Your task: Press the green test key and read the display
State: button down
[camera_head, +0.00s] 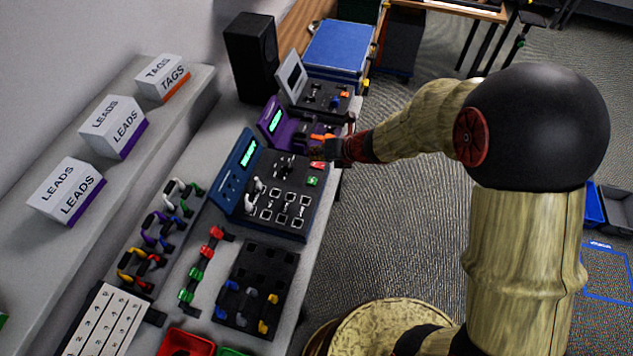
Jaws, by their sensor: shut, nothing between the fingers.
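The green key (312,181) sits near the right edge of the dark panel of the blue tester (237,172), just below a red key (317,165). The blue tester's display (249,153) glows green; its characters are too small to read. My gripper (320,151) is shut and empty, just beyond the red key and apart from the green key. It is near the bench's right edge, by an orange part of the purple tester. The fingertips are small and partly blend with the dark devices.
A purple tester (273,117) and a light grey one (291,77) stand beyond. A black cable board (258,289) and coloured cables (204,265) lie nearer. Boxes labelled LEADS (115,126) and TAGS (161,78) sit on the left ledge.

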aim_at(314, 179)
jog(key=shift+m, duration=0.4)
jog(key=shift+f, duration=0.1)
notch_tip(314, 179, down, 9)
jog(key=b, duration=0.8)
jog(key=shift+r, duration=0.2)
dwell(1.0)
jog(key=shift+f+b, duration=0.35)
jog(key=shift+f, duration=0.1)
jog(key=shift+f+b, duration=0.3)
jog(key=shift+f, duration=0.1)
dwell(0.6)
jog(key=shift+r, duration=0.1)
jog(key=shift+r+p, duration=0.75)
jog(key=shift+p, duration=0.05)
